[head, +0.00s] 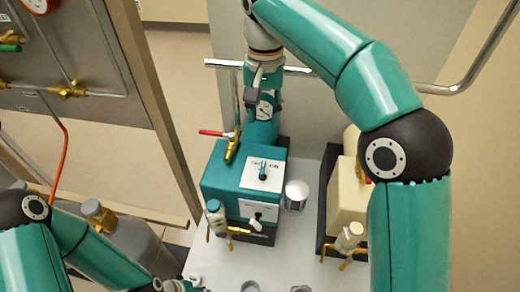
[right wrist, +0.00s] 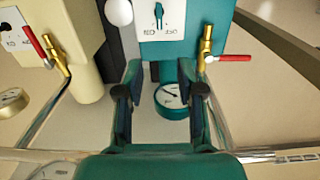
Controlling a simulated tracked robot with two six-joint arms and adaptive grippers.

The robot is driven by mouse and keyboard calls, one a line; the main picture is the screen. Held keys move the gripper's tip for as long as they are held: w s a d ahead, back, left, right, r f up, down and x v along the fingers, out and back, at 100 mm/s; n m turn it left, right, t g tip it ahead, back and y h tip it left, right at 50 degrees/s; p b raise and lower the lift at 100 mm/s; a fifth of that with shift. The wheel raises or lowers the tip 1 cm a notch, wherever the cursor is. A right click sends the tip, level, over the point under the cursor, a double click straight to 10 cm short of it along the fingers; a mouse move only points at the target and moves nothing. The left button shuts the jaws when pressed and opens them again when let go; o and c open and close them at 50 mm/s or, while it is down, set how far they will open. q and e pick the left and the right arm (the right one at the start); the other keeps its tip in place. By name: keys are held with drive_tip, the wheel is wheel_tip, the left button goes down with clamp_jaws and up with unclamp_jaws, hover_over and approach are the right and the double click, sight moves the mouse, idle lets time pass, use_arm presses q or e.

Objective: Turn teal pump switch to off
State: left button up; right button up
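The teal pump (head: 228,182) stands on a light bench in the middle of the head view. Its switch (head: 263,170) sits on a white plate marked OFF at left and ON at right. The switch also shows upside down at the top of the right wrist view (right wrist: 158,14); its lever looks roughly upright, and I cannot tell its setting. My right gripper (head: 263,132) is behind the pump, pointing towards it. Its fingers (right wrist: 160,78) are apart with nothing between them, short of the switch. My left gripper (head: 184,286) is mostly cut off at the bottom edge.
A cream pump (head: 347,190) stands to the right. A red-handled valve (head: 230,143) rises at the teal pump's back left. A gauge (right wrist: 171,95) shows below my right fingers. A metal rail (head: 225,64) runs behind. A white knob (head: 296,193) stands between the pumps.

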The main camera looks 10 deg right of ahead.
sight(263, 164)
wheel_tip(263, 164, down, 16)
drive_tip(key=shift+s+f+b, duration=0.15)
drive_tip(key=shift+f+b, duration=0.1)
drive_tip(key=shift+b, duration=0.45)
drive_tip(key=shift+c, duration=0.3)
clamp_jaws()
